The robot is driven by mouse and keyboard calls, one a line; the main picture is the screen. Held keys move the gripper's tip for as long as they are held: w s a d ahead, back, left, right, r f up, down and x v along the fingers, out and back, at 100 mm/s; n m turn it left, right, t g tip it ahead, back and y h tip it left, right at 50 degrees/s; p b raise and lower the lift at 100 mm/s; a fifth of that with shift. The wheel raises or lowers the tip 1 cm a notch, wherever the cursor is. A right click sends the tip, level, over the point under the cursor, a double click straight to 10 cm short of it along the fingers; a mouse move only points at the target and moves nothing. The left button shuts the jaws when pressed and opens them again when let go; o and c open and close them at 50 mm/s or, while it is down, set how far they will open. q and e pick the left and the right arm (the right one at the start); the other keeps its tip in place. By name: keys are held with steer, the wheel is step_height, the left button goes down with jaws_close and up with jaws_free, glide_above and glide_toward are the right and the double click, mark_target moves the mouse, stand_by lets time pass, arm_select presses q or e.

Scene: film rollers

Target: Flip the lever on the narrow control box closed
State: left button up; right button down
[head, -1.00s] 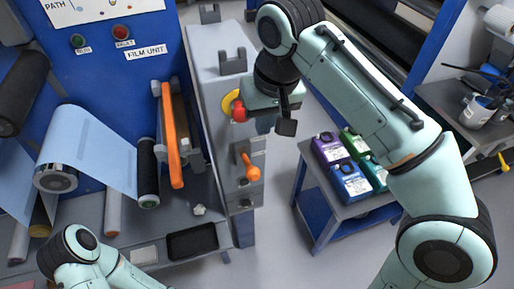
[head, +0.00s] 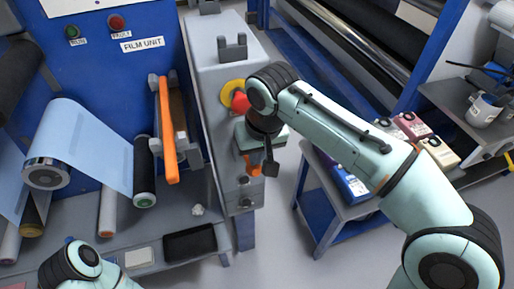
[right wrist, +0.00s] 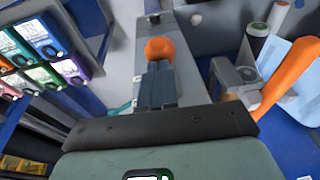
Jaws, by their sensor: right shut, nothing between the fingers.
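The narrow control box (head: 210,100) is a tall grey cabinet with a red knob (head: 240,101) on a yellow disc. Its orange lever (head: 254,168) sits lower on the same face, mostly hidden in the head view by my right gripper (head: 258,145). In the right wrist view, a round orange knob (right wrist: 160,48), which looks like the lever's end, shows just beyond the tips of my right gripper (right wrist: 157,85). That gripper is shut and empty. I cannot tell whether it touches the lever. My left gripper is out of view.
The blue film unit has a long orange bar (head: 165,130) left of the box, also in the right wrist view (right wrist: 290,75). A blue-legged side table (head: 335,212) with several coloured cartons stands right. Floor between box and table is clear.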

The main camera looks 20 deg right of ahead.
steer(key=shift+f+b, duration=0.15)
steer(key=shift+b, duration=0.2)
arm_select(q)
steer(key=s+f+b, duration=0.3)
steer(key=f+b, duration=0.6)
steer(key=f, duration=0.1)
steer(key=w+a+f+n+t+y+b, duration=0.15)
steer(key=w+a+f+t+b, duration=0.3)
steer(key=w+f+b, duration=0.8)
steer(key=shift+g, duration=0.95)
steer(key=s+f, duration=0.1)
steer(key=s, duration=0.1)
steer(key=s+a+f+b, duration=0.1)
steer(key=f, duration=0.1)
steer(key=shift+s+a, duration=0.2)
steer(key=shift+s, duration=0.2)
arm_select(e)
steer(key=s+f+t, duration=0.4)
steer(key=f+t, duration=0.3)
steer(key=f, duration=0.5)
steer(key=shift+f+t, duration=0.2)
steer(key=shift+t, duration=0.2)
